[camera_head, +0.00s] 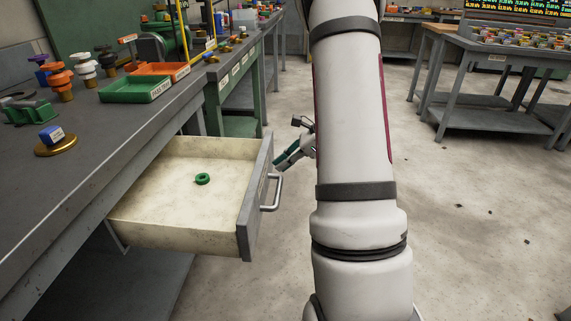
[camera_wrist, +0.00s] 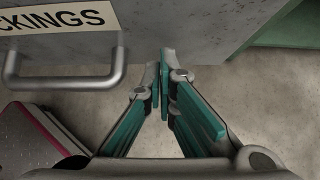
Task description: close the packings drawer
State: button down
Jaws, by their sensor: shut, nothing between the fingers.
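The packings drawer (camera_head: 160,224) stands open, pulled out from under the grey workbench, with a small green ring (camera_head: 203,179) lying inside. Its grey front (camera_head: 250,205) carries a metal bar handle (camera_head: 276,192). In the wrist view the label ending "CKINGS" (camera_wrist: 62,20) and the handle (camera_wrist: 65,80) show at the left. My gripper (camera_wrist: 167,60) is shut and empty, its fingertips close to the drawer front, right of the handle; I cannot tell whether they touch. In the head view my gripper (camera_head: 290,150) shows partly behind my arm, beyond the drawer front.
The workbench top (camera_head: 95,140) holds a green tray (camera_head: 135,90), an orange tray (camera_head: 160,69), several valve-like parts and a blue block on a brass disc (camera_head: 52,140). A green-legged bench (camera_head: 240,95) stands behind the drawer. Open floor (camera_head: 480,220) lies to the right.

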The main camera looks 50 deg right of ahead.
jog(key=p, duration=0.3)
send_near(194, 171)
jog(key=w+a, duration=0.1)
jog(key=w+a+f, duration=0.1)
jog(key=w+a, duration=0.1)
jog(key=w+a+f, duration=0.1)
jog(key=w, duration=0.1)
jog(key=shift+w+a+f, duration=0.1)
jog(key=shift+w+a, duration=0.15)
jog(key=shift+a, duration=0.1)
jog(key=shift+s+d, duration=0.1)
